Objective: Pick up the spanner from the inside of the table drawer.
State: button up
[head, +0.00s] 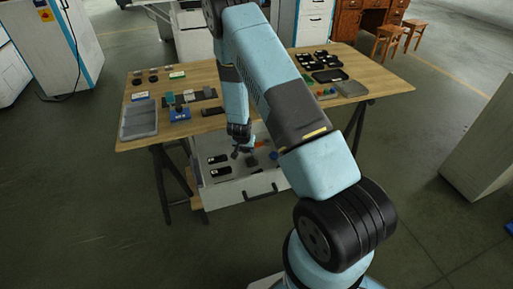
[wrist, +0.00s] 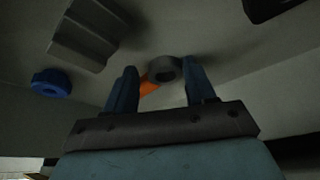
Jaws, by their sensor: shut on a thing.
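The open table drawer (head: 232,193) hangs out below the near edge of the wooden table. My gripper (head: 243,152) reaches down into it, pointing at its floor. In the wrist view my gripper (wrist: 160,72) has its two blue fingers either side of a grey ring-shaped end with an orange part, which I take for the spanner (wrist: 164,69). The fingers are shut on it. Most of the spanner is hidden behind the fingers and palm, and in the head view it is too small to make out.
Two black items (head: 221,172) lie in the drawer's left part. Drawer walls stand close around. The tabletop holds a grey tray (head: 138,121) and several small parts.

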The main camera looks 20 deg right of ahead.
jog(key=c, duration=0.7)
jog(key=shift+s, duration=0.1)
